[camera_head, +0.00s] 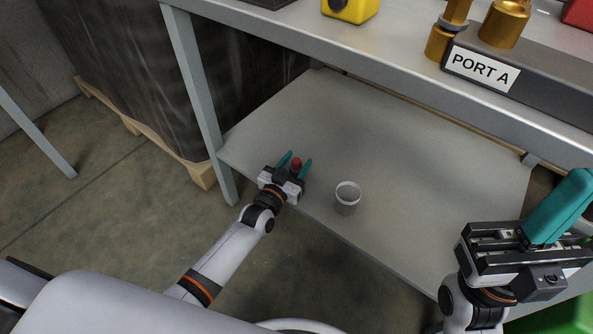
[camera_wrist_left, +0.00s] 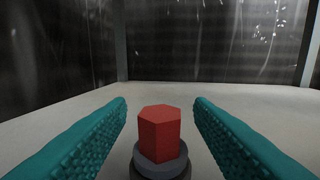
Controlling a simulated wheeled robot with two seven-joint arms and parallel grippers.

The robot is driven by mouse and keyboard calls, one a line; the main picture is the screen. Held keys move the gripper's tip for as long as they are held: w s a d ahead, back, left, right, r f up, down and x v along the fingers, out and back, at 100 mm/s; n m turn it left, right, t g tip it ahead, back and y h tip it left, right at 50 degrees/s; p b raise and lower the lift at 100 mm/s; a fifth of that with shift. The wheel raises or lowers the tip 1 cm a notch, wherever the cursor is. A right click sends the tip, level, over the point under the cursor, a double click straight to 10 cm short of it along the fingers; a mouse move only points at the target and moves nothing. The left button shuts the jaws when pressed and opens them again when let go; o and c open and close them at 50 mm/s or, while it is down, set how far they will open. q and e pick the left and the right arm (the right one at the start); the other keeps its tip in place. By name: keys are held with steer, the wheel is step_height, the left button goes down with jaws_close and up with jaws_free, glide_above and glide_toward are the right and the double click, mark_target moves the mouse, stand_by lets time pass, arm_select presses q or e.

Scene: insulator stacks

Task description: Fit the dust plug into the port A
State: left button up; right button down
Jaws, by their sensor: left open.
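The dust plug, a red hexagonal piece (camera_head: 296,163) on a dark round base, stands on the lower shelf. In the left wrist view the plug (camera_wrist_left: 159,133) is upright between the two teal fingers, with a gap on each side. My left gripper (camera_head: 299,163) is open around it and does not appear to touch it. Port A is marked by a white label (camera_head: 482,69) on a dark grey block on the upper shelf, with brass fittings (camera_head: 505,22) above it. My right gripper (camera_head: 560,208) is at the right; its fingertips run towards the picture's edge.
A white cup-like container (camera_head: 347,194) stands on the lower shelf (camera_head: 420,180), right of my left gripper. A yellow object (camera_head: 350,8) sits above. A shelf leg (camera_head: 200,100) stands left.

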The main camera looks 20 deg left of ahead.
arm_select(q)
steer(key=shift+w, duration=0.2)
steer(key=c, duration=1)
